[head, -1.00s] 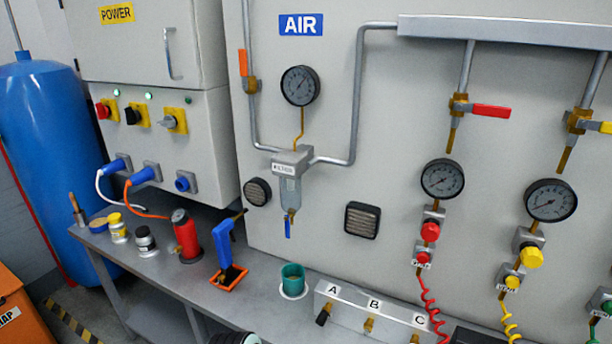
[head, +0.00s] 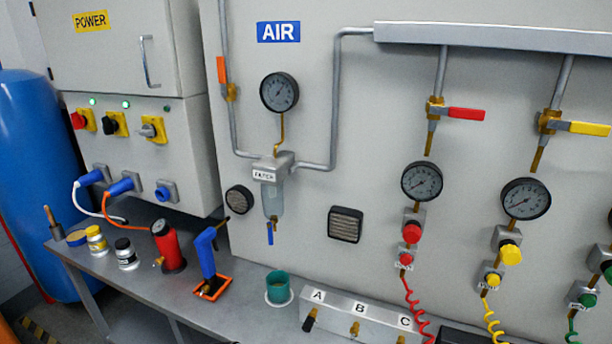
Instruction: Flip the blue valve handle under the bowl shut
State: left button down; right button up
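The filter bowl (head: 273,203) is a clear cylinder hanging under a grey filter head (head: 272,168) on the wall panel, in the middle-left of the head view. Under the bowl, a small blue valve handle (head: 270,233) hangs pointing straight down. A grey pipe enters the filter head from each side. Neither of my grippers shows in the head view.
A grey bench (head: 190,283) runs below the panel. A block marked A, B, C (head: 350,316) sits to the right. The space before the bowl is clear.

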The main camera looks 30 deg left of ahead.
aim_at(270, 224)
jog(key=i+j+u, duration=0.2)
jog(key=j, duration=0.2)
jog(key=i+j+u, duration=0.2)
jog(key=j, duration=0.2)
jog(key=j+u, duration=0.2)
jog(key=j, duration=0.2)
jog(key=k+j, duration=0.4)
